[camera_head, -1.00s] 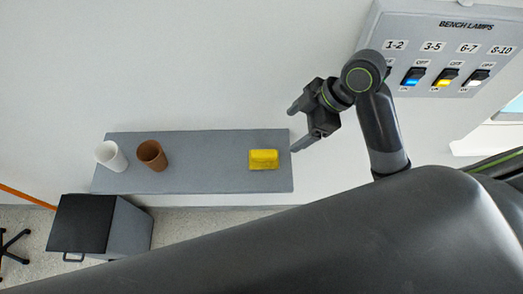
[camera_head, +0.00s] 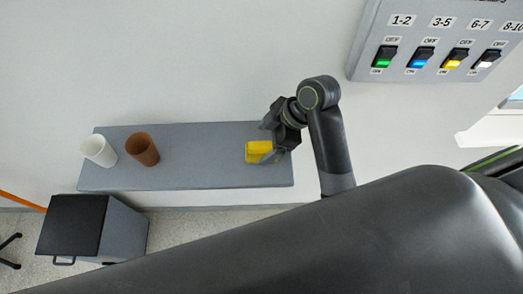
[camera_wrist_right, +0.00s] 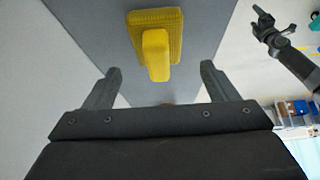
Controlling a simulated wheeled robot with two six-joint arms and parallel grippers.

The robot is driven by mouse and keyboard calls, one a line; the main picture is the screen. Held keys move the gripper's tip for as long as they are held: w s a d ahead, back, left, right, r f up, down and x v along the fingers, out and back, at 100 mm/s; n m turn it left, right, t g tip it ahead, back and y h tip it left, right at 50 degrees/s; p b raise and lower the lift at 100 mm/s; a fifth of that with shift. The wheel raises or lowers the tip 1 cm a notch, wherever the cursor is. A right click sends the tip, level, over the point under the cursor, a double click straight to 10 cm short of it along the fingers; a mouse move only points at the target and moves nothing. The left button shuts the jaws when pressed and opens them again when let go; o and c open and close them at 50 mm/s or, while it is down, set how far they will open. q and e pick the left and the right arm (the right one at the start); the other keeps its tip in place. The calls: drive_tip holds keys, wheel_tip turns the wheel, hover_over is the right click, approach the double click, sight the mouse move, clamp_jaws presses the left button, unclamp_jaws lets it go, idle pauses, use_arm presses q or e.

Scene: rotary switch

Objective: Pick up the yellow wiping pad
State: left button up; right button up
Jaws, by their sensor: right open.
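The yellow wiping pad (camera_head: 257,151) lies on the right part of a grey shelf (camera_head: 200,172). In the right wrist view the pad (camera_wrist_right: 155,40) has a wide ribbed body and a narrower raised grip pointing toward my gripper. My right gripper (camera_head: 268,138) is at the pad's right side in the head view and partly covers it. In the right wrist view its two fingers (camera_wrist_right: 160,80) are apart, with the pad ahead between their lines and nothing held. My left gripper (camera_wrist_right: 264,22) appears small at the upper right of that view; its jaw state is unclear.
A white cup (camera_head: 98,150) and a brown cup (camera_head: 142,149) stand on the shelf's left part. A dark-topped grey box (camera_head: 75,225) is below left. A switch panel (camera_head: 440,45) is on the wall at upper right. The shelf's middle is clear.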

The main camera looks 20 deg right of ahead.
sight(260, 144)
drive_tip(key=x, duration=0.3)
drive_tip(key=shift+w+a+f+p, duration=0.1)
drive_tip(key=shift+w+f+p, duration=0.05)
drive_tip(key=shift+f+p, duration=0.2)
drive_tip(key=shift+a+f, duration=0.25)
drive_tip(key=shift+f, duration=0.2)
drive_tip(key=c, duration=1.1)
drive_tip(key=shift+w+r, duration=0.1)
drive_tip(key=shift+r, duration=0.4)
wheel_tip(260, 144, up, 4)
drive_tip(key=shift+f+p, duration=0.1)
drive_tip(key=shift+p, duration=0.35)
wheel_tip(260, 144, up, 4)
drive_tip(key=p, duration=0.3)
drive_tip(key=shift+f, duration=0.2)
drive_tip(key=shift+r+p, duration=0.85)
drive_tip(key=shift+p, duration=0.1)
